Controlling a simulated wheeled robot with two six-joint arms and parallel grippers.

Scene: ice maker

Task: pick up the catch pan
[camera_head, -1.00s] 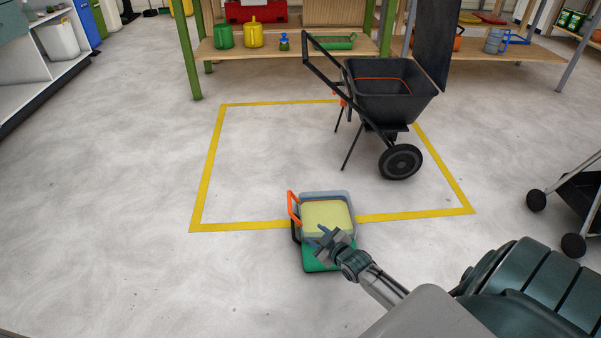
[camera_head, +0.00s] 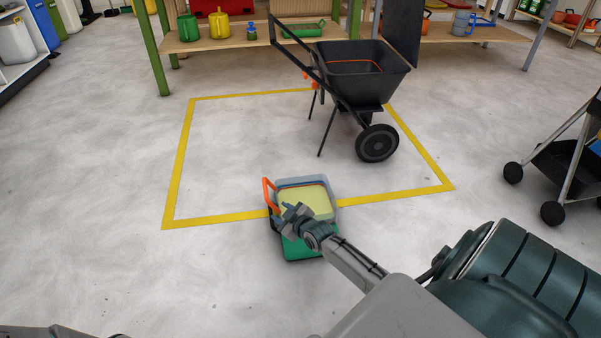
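A pan-like container (camera_head: 325,186) with a grey rim, pale yellow inside and an orange handle (camera_head: 268,194) at its left is low down at the front yellow floor line. It looks like the catch pan, but I cannot be sure. A green part (camera_head: 301,250) shows at its near side. My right gripper (camera_head: 287,213) overlaps the container's near left part in the camera_head view and hides some of it. I cannot tell whether it touches the container or whether its fingers are open. My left gripper is not in view.
A black wheelbarrow (camera_head: 359,85) stands behind, inside the yellow floor outline (camera_head: 178,170). A dark wheeled cart (camera_head: 560,165) is at the right. A wooden shelf (camera_head: 230,42) with cans is at the back. The floor left of the container is clear.

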